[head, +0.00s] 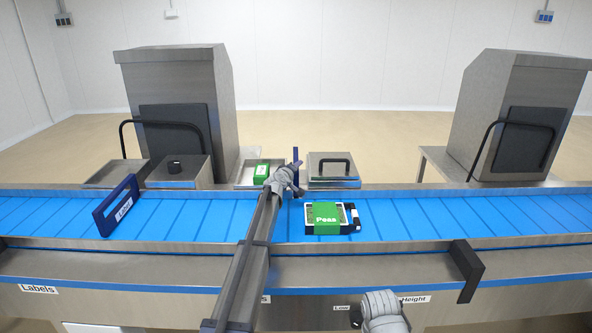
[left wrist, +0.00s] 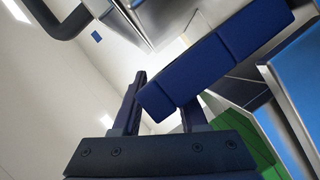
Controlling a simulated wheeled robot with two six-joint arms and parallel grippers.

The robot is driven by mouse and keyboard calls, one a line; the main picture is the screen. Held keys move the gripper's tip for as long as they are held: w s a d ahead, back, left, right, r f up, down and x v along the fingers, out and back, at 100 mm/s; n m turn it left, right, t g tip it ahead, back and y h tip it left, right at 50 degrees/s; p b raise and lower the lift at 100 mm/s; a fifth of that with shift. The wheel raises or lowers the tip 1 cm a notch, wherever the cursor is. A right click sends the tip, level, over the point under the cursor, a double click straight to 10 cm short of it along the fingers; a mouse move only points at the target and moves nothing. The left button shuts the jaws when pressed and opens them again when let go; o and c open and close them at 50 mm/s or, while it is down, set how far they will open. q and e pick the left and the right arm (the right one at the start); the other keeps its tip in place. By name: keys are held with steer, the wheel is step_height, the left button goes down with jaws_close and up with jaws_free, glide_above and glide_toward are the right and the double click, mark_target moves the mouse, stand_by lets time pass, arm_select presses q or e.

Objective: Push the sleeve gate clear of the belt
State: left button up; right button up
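A thin dark blue panel (head: 296,168), apparently the sleeve gate, stands nearly edge-on at the belt's far side. My left arm reaches across the blue belt (head: 420,215), and my left gripper (head: 297,188) is at this panel. In the left wrist view the gripper's dark fingers (left wrist: 162,105) are apart, and a blue bar (left wrist: 225,55) crosses in front of them, covering part of the right finger. I cannot tell whether they touch. My right gripper (head: 357,316) is low at the front edge, its fingers mostly hidden.
A black block (head: 467,268) sits on the front rail. Steel machines stand behind.

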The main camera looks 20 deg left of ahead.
arm_select(q)
steer(key=shift+o, duration=0.3)
steer(key=shift+s, duration=0.15)
steer(key=p+v, duration=0.1)
steer(key=v, duration=0.6)
steer(key=shift+s+p, duration=0.3)
steer(key=shift+s, duration=0.1)
steer(key=shift+r, duration=0.15)
